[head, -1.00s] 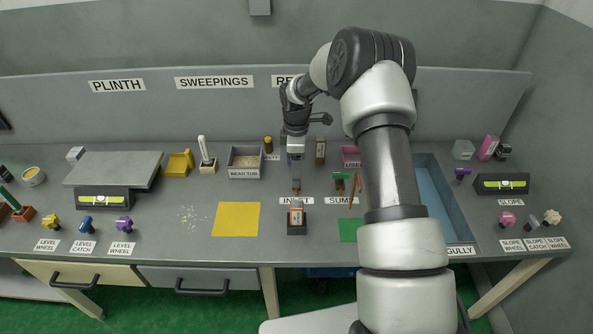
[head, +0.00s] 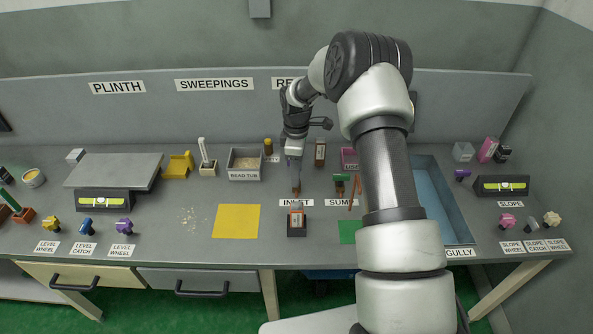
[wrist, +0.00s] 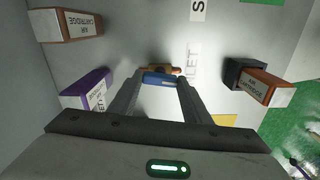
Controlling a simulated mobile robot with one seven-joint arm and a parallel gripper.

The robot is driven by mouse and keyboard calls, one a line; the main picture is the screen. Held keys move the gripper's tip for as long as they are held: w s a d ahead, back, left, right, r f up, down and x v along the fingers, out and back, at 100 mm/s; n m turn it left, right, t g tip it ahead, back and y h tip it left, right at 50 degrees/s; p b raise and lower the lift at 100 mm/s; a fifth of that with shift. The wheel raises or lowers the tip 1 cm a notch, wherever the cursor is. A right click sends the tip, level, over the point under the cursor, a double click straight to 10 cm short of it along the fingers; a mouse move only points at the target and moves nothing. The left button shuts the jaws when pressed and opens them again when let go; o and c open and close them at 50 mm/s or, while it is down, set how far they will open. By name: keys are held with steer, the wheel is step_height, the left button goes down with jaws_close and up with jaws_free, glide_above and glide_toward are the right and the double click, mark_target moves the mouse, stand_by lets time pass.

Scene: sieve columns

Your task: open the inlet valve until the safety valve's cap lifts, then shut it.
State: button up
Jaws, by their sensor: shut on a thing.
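The inlet valve has a blue handle (wrist: 160,79) on a brass-coloured body (wrist: 163,68), beside the INLET label (wrist: 193,62) in the wrist view. My gripper (wrist: 160,88) is shut on the blue handle, with one finger at each end of it. In the head view my gripper (head: 295,176) reaches down to the bench just behind the INLET label (head: 296,202) and hides most of the valve. I cannot make out the safety valve or its cap in either view.
An orange cartridge in a black holder (head: 297,221) stands in front of the valve. A brown cartridge (wrist: 70,25) and a purple one (wrist: 88,93) stand nearby. A green-handled valve (head: 341,179) is to the right. The yellow mat (head: 236,219) lies clear at the left.

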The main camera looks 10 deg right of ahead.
steer(key=m, duration=0.8)
steer(key=shift+m+p, duration=0.35)
steer(key=shift+m, duration=0.05)
steer(key=m, duration=0.3)
steer(key=shift+m, duration=2.2)
steer(key=o, duration=1)
steer(key=shift+o, duration=0.2)
step_height(320, 180, up, 18)
steer(key=p, duration=0.3)
steer(key=shift+f+p, duration=0.25)
steer(key=shift+p, duration=0.05)
